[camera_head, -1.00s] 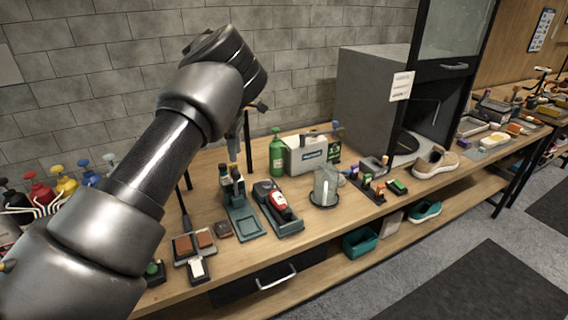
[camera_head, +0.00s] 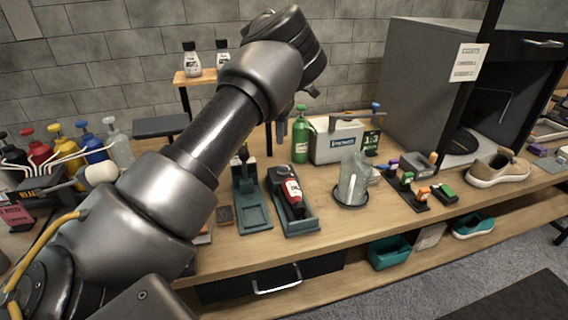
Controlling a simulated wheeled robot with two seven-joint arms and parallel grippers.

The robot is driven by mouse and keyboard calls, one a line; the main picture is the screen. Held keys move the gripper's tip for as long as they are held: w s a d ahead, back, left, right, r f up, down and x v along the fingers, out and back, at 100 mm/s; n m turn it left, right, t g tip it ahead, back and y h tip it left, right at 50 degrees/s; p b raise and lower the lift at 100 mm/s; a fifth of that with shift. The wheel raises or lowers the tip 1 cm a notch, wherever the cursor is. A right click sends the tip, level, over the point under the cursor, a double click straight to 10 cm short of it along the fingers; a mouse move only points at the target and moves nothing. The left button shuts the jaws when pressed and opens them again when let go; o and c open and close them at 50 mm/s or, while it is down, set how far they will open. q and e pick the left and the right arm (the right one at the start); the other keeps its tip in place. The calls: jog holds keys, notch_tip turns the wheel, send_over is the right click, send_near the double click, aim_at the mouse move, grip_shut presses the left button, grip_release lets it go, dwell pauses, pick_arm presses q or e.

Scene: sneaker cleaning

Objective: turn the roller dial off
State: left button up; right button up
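I cannot make out the roller dial for certain. At the far left a dark device (camera_head: 45,186) with partly readable lettering stands beside a pale rounded head (camera_head: 101,173); my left arm covers the bench in front of it. My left arm reaches in from the lower left, over the bench. Its gripper (camera_head: 283,126) shows only as a small grey part below the wrist, near the green bottle. The wrist hides the fingers, so I cannot see whether they are open or hold anything. My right gripper is out of view.
The wooden bench (camera_head: 330,230) carries a green bottle (camera_head: 300,140), a white box (camera_head: 338,143), a glass jug (camera_head: 353,180), a red bottle in a tray (camera_head: 294,197) and small brushes. A beige shoe (camera_head: 497,169) lies by the dark cabinet (camera_head: 415,80). Colored pump bottles (camera_head: 68,150) stand left.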

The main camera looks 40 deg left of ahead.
aim_at(281, 165)
pick_arm(q)
jog(key=f, duration=1)
jog(key=shift+s+f+p, duration=0.2)
jog(key=shift+f+p, duration=0.05)
jog(key=shift+p, duration=0.1)
grip_shut()
